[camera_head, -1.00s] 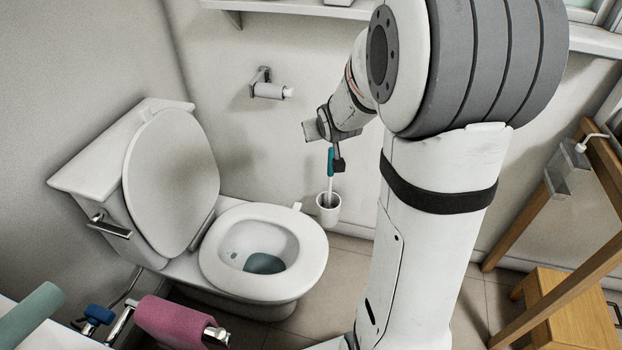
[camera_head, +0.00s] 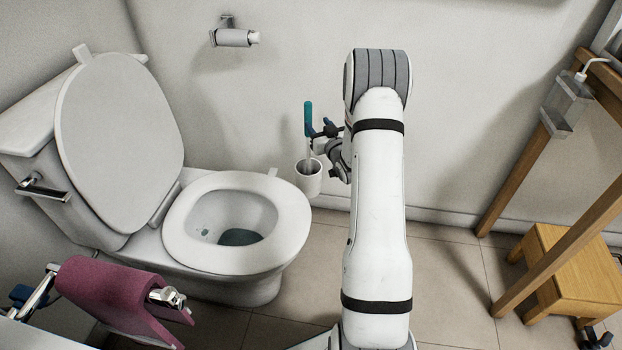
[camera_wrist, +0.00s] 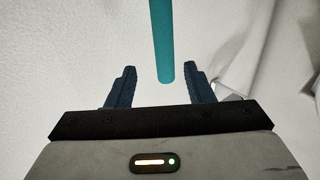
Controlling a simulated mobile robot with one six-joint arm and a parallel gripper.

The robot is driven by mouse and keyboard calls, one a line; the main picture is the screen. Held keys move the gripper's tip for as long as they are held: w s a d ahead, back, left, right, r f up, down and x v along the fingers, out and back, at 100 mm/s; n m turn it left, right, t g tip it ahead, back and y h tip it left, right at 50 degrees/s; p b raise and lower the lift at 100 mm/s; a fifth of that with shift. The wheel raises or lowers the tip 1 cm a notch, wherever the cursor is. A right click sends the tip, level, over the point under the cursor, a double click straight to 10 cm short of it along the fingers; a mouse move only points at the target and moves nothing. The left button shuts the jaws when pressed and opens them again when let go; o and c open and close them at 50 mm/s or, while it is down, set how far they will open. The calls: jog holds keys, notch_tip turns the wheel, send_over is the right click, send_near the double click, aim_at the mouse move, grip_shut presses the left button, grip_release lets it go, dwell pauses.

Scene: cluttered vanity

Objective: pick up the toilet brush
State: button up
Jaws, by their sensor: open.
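The toilet brush (camera_head: 308,118) stands upright with its teal handle above a white cup-shaped holder (camera_head: 309,180), right of the toilet. My gripper (camera_head: 318,130) is open beside the handle, just to its right in the head view. In the wrist view the teal handle (camera_wrist: 162,45) comes down from the top edge, and its lower end shows just ahead of the gap between the two dark fingers (camera_wrist: 157,88). The fingers are apart, with nothing gripped. The brush head is hidden inside the holder.
The toilet (camera_head: 240,225) with raised lid is close on the left. A paper holder (camera_head: 235,38) is on the back wall. A pink towel (camera_head: 120,295) hangs at front left. A wooden stool (camera_head: 570,270) and wooden frame stand right. Tiled floor between is clear.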

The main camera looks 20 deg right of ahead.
aim_at(310, 118)
jog(key=w, duration=0.2)
jog(key=w+b, duration=0.1)
jog(key=w, duration=0.1)
jog(key=w+b, duration=0.1)
jog(key=w, duration=0.1)
jog(key=shift+w+a+f, duration=0.25)
jog(key=shift+w+a, duration=0.05)
jog(key=shift+w, duration=0.35)
jog(key=shift+r, duration=0.1)
grip_shut()
